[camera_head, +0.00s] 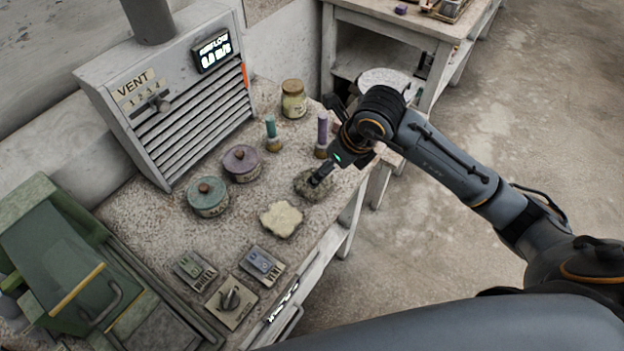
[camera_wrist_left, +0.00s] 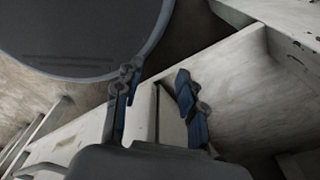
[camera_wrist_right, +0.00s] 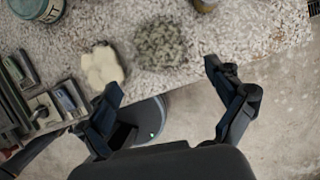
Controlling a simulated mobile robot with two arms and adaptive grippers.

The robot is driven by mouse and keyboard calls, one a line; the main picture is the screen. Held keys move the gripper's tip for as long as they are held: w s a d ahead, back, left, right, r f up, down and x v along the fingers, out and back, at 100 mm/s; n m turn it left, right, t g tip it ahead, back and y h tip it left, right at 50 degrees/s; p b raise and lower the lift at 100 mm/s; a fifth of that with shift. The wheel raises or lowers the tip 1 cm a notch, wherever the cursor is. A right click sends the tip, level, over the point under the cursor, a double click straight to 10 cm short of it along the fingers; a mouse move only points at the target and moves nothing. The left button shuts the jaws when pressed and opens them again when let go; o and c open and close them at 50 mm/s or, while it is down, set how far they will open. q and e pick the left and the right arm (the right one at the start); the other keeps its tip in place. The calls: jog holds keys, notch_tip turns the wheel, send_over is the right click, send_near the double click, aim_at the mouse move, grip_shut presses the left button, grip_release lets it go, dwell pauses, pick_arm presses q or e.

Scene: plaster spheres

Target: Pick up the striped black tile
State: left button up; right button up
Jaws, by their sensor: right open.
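I cannot make out a striped black tile for certain in any view. A small black-and-white marked strip (camera_head: 283,301) shows at the bench's front edge, too small to identify. My right gripper (camera_head: 319,179) is over the bench, above a rough grey-green round slab (camera_head: 309,190). In the right wrist view, this slab (camera_wrist_right: 163,42) lies beyond the open, empty fingers (camera_wrist_right: 165,78). A cream irregular slab (camera_head: 281,219) lies beside it, also in the right wrist view (camera_wrist_right: 102,66). My left gripper (camera_wrist_left: 157,78) is open and empty, beside pale furniture panels; the head view does not show it.
Teal (camera_head: 207,197) and purple (camera_head: 242,163) lidded pots, a jar (camera_head: 294,99) and two upright handled tools (camera_head: 272,133) stand behind the slabs. A vent box (camera_head: 170,95), switch plates (camera_head: 233,302) and a green machine (camera_head: 65,265) occupy the left. Another table (camera_head: 420,40) stands behind.

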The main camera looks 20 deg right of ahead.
send_over(321, 188)
notch_tip(321, 188, down, 4)
jog(key=shift+f+p, duration=0.1)
jog(key=shift+p, duration=0.2)
jog(key=shift+f, duration=0.25)
jog(key=p+x, duration=0.2)
jog(key=x, duration=0.2)
jog(key=shift+a+f, duration=0.1)
jog(key=shift+f, duration=0.3)
jog(key=c, duration=1.4)
jog(key=shift+r, duration=0.1)
jog(key=shift+c, duration=0.4)
jog(key=shift+w+r, duration=0.1)
